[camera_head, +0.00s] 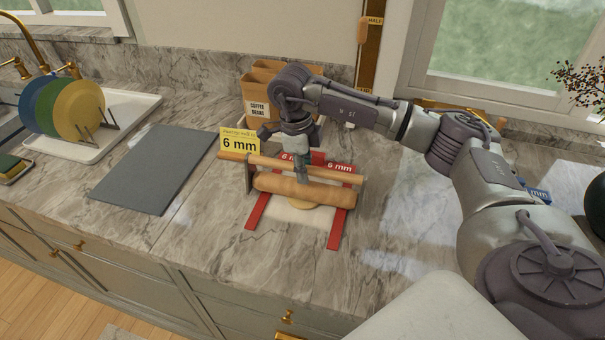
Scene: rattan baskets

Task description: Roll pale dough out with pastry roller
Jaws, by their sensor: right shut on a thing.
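The pastry roller has a thick wooden cylinder (330,194) and a thinner wooden bar running parallel behind it. It lies across two red 6 mm rails (257,211). A small part of the pale dough (302,206) shows at the cylinder's front edge, on a light surface between the rails; the rest is hidden under the roller. My right gripper (302,180) points down at the middle of the roller and is shut on it; its fingertips are partly hidden. My left gripper is not in view.
A yellow 6 mm sign (240,143) stands at the roller's left end. Coffee bean bags (260,93) stand behind. A grey mat (150,170) lies left, with a plate rack on a white tray (130,112) beyond. The counter's front edge is close in front of the rails.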

